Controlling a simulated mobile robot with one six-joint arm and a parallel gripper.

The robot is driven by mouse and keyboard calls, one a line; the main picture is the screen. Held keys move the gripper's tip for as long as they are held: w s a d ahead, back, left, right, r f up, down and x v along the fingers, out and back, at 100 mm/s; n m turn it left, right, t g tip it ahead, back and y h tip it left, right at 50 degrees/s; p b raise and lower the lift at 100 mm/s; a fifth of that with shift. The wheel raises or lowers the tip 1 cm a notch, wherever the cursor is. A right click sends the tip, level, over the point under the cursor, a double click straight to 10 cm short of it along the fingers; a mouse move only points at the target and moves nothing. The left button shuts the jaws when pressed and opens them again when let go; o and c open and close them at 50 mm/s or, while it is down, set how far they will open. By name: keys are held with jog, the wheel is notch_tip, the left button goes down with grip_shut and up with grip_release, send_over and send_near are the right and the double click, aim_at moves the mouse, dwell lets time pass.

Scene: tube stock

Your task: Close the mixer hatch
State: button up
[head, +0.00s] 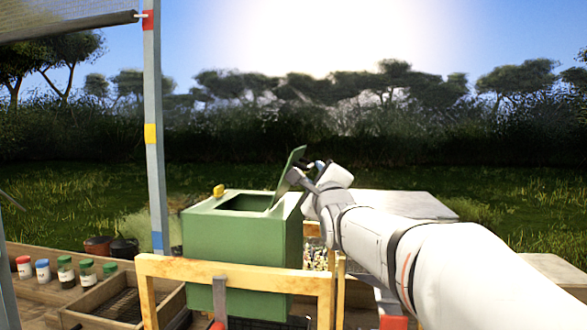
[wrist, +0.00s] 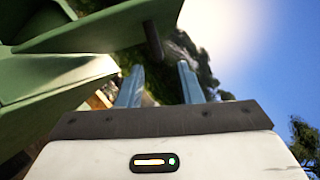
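The green mixer (head: 240,240) is a box with a dark square opening in its top. Its green hatch (head: 288,176) stands raised and tilted at the right edge of the opening. In the wrist view the hatch (wrist: 105,28) crosses the upper left, with a dark, rounded handle (wrist: 153,40) at its edge. My gripper (head: 312,168) is at the right of the raised hatch. In the wrist view my gripper (wrist: 160,85) has its two fingers apart with nothing between the tips. The handle appears just beyond them; contact is not visible.
A wooden frame (head: 235,268) stands in front of the mixer. A yellow knob (head: 218,190) sits at its left top edge. Several capped jars (head: 66,272) and a wooden tray (head: 120,303) are at lower left. A post (head: 153,130) rises left; a pale flat surface (head: 408,205) lies right.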

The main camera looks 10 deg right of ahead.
aim_at(310, 164)
jog(key=p+x, duration=0.2)
jog(key=x, duration=0.5)
jog(key=shift+f, duration=0.1)
grip_shut()
dwell(0.4)
